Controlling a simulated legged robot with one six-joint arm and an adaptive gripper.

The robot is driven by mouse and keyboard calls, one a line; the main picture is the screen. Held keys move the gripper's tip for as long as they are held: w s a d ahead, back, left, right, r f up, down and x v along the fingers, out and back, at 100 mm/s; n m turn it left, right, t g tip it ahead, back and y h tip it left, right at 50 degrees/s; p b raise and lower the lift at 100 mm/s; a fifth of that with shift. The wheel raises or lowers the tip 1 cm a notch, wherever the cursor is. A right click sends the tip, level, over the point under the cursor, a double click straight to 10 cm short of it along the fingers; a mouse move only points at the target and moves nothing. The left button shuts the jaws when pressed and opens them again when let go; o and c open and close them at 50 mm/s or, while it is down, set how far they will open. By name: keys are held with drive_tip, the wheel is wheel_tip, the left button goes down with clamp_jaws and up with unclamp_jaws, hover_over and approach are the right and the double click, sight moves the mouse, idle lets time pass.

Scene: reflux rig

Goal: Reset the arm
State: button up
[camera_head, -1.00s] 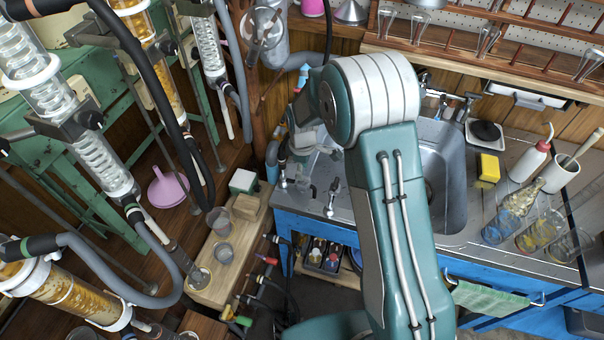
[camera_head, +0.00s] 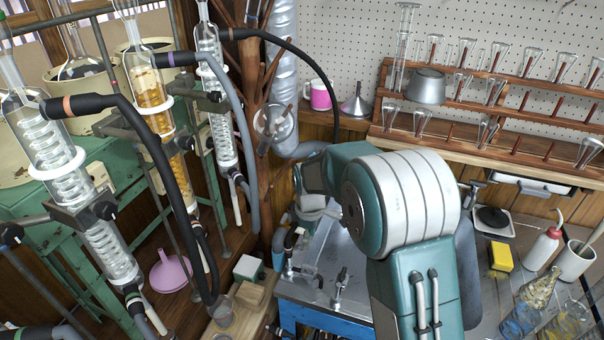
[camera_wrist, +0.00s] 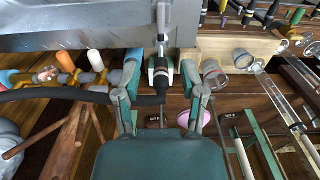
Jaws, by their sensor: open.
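My arm shows in the head view as a teal and white link, bent at a large joint in front of the metal sink counter (camera_head: 335,250).
Glass condensers (camera_head: 50,150) with dark hoses stand on the left. A pink funnel (camera_head: 170,272) lies below them. A wooden rack (camera_head: 455,140) of flasks is at the back right. A yellow sponge (camera_head: 501,257) and a white bottle (camera_head: 543,248) stand on the right counter.

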drive_tip(key=s+d+r+m+t, duration=0.1)
drive_tip(key=s+d+r+m, duration=0.2)
drive_tip(key=s+r, duration=0.35)
drive_tip(key=s+d+r+m+t, duration=0.2)
drive_tip(key=s+d+r+m, duration=0.15)
drive_tip(key=r, duration=0.55)
drive_tip(key=s+d+r+m+t, duration=0.1)
drive_tip(key=s+d+r+m, duration=0.1)
drive_tip(key=s, duration=0.7)
drive_tip(key=s+d+r+m+t, duration=0.1)
drive_tip(key=s+d+r+m, duration=0.1)
drive_tip(key=s+m, duration=0.3)
drive_tip(key=s, duration=0.4)
drive_tip(key=shift+s+d+r+t, duration=0.2)
drive_tip(key=shift+t, duration=0.1)
drive_tip(key=shift+m, duration=0.25)
